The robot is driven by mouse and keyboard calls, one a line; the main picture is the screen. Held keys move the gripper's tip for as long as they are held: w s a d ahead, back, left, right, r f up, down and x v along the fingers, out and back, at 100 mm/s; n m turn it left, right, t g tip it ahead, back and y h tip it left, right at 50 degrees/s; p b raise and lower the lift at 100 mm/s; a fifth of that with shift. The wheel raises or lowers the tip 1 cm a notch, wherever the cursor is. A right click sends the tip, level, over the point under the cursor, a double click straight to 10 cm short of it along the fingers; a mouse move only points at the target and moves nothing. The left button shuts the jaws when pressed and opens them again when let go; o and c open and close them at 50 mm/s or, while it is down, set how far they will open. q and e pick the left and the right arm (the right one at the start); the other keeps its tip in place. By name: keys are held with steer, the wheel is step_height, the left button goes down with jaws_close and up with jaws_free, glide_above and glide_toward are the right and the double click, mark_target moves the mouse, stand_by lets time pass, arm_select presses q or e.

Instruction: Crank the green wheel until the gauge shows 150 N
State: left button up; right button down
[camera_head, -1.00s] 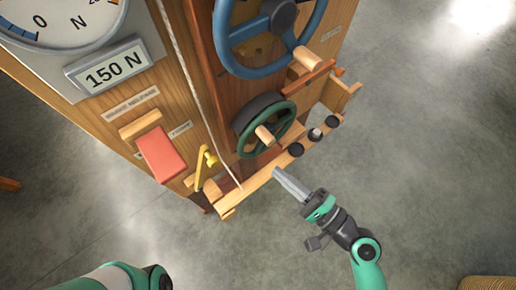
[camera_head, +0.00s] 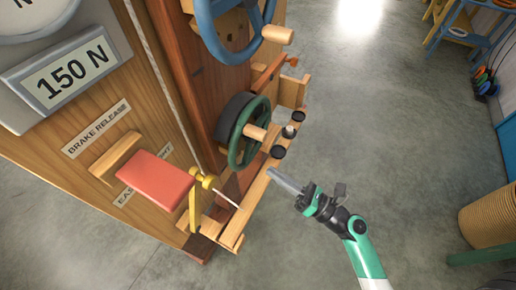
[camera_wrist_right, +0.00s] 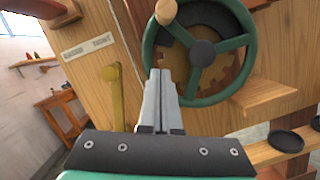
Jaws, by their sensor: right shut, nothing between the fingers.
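The green wheel (camera_head: 248,131) with its wooden crank knob (camera_head: 256,133) is mounted on the wooden machine. In the right wrist view the green wheel (camera_wrist_right: 246,62) shows its dark hub, and the knob (camera_wrist_right: 166,11) is at its upper left. The digital gauge display (camera_head: 68,75) reads 150 N; only the lower edge of the round dial (camera_head: 30,14) shows above it. My right gripper (camera_head: 272,174) is shut and empty, in front of and below the green wheel, apart from the knob. My left gripper is not in view.
A larger blue wheel (camera_head: 216,40) is above the green one. A red brake paddle (camera_head: 155,180) and yellow lever (camera_head: 196,205) are on the left. A wooden ledge (camera_head: 254,192) with dark cups (camera_head: 278,152) runs below. Open floor lies to the right.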

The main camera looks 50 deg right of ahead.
mark_target(262, 141)
steer(key=w+r+p, duration=0.1)
steer(key=w+r, duration=0.4)
steer(key=w, duration=0.1)
steer(key=shift+w+d, duration=0.4)
steer(key=shift+d, duration=0.05)
steer(key=r+p, duration=0.1)
steer(key=r+m+p, duration=0.1)
steer(key=p, duration=0.1)
steer(key=shift+d, duration=0.35)
steer(key=shift+m+h+p, duration=0.3)
steer(key=shift+h+p, duration=0.1)
steer(key=shift+p, duration=0.15)
steer(key=shift+d+f, duration=0.1)
steer(key=shift+d, duration=0.1)
